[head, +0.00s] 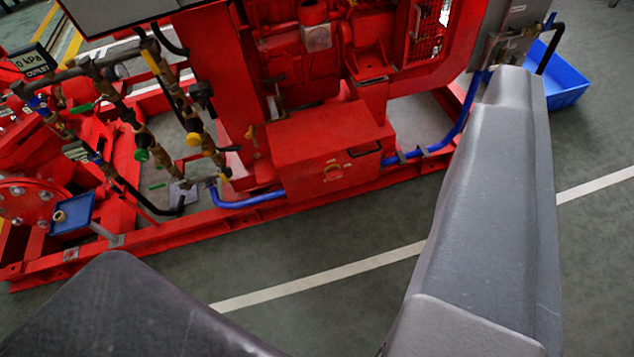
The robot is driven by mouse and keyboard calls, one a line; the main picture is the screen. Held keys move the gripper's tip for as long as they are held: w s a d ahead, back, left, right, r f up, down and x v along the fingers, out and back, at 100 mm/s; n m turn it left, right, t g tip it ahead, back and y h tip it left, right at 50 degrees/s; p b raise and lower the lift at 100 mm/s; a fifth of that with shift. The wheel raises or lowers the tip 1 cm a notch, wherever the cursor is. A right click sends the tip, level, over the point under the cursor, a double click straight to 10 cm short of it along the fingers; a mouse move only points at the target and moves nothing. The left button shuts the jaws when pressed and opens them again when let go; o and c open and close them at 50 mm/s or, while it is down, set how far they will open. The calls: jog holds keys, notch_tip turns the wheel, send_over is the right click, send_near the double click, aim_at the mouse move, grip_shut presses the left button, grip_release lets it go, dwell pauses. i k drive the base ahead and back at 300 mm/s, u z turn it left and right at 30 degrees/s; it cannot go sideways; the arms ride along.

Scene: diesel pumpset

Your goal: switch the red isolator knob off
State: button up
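My gripper (315,165) shows as two large grey fingers, one at the lower left and one long one at the right. They are wide apart with nothing between them.
Blue hose (440,145) runs along the red base frame (185,227) on both sides of the box. Pipes and valves (140,135) stand at the left, with a small blue tray (72,213). A blue bin (565,80) is at the upper right. Grey floor (300,255) in front is clear.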

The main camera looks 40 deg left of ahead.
aim_at(334, 172)
jog(key=u, duration=0.3)
jog(key=i, duration=1)
